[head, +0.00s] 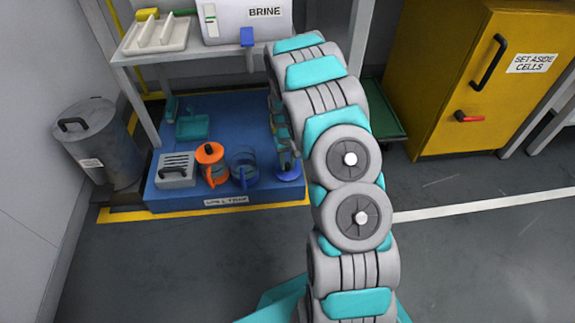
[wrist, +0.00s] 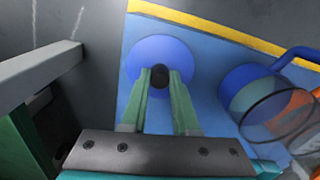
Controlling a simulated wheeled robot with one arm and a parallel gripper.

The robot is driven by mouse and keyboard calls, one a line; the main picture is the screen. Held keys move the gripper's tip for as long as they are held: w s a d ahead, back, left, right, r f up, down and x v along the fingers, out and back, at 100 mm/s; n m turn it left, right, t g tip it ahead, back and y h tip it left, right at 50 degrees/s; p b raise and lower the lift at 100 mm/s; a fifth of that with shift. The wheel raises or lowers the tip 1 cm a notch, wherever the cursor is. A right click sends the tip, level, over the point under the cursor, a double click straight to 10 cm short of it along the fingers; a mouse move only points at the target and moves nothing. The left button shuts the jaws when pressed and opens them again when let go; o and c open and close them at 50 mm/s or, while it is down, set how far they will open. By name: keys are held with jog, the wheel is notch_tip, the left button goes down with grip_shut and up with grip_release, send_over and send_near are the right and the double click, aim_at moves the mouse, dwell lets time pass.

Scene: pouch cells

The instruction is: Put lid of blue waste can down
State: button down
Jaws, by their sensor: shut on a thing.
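The round blue lid (wrist: 150,52) has a dark knob (wrist: 160,77) at its middle. My gripper (wrist: 160,80) is shut on this knob, with a green finger on each side. In the head view the lid (head: 290,173) is low over the right part of the blue platform (head: 222,106), below my gripper (head: 287,157). I cannot tell whether it touches the platform. The blue waste can (head: 243,170), see-through with a blue handle, stands open to the left of the lid; it also shows in the wrist view (wrist: 246,84).
An orange can (head: 211,165) and a grey slotted box (head: 176,170) stand left of the blue can. A table leg (wrist: 40,72) is close beside my gripper. A grey bin (head: 102,142) stands far left; a yellow cabinet (head: 437,75) stands right. The front floor is clear.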

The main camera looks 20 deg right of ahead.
jog(key=shift+f, duration=0.5)
jog(key=shift+f, duration=0.1)
jog(key=c, duration=0.7)
grip_release()
